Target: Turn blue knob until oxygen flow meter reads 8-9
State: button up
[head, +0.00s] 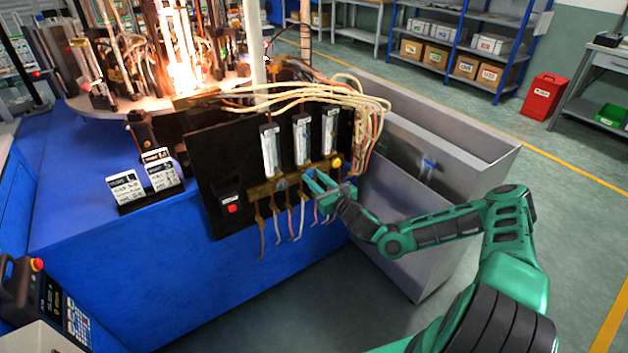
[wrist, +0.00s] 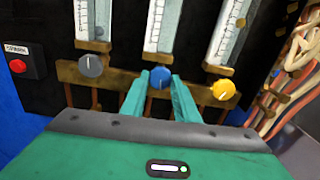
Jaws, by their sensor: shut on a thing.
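The blue knob (wrist: 159,78) shows in the wrist view, under the middle flow meter on the brass manifold. My gripper (wrist: 158,84) has its two green fingertips on either side of the knob and is shut on it. In the head view my gripper (head: 318,180) reaches the front of the black panel from the right and hides the blue knob. The middle flow meter (wrist: 162,26) stands upright above the knob; it also shows in the head view (head: 301,140). Its reading is too small to tell, and its top is cut off in the wrist view.
A grey knob (wrist: 91,65) is left of the blue knob and a yellow knob (wrist: 222,89) is right, each under its own meter. A red button (wrist: 18,66) is at the panel's left. Hoses (head: 340,95) hang at the panel's right. Flames (head: 182,75) burn behind the panel.

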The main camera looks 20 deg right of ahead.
jog(key=shift+d, duration=0.1)
jog(key=o, duration=1.1)
jog(key=shift+c, duration=0.2)
jog(key=v, duration=1)
jog(key=shift+s+d, duration=0.15)
jog(key=shift+s, duration=0.15)
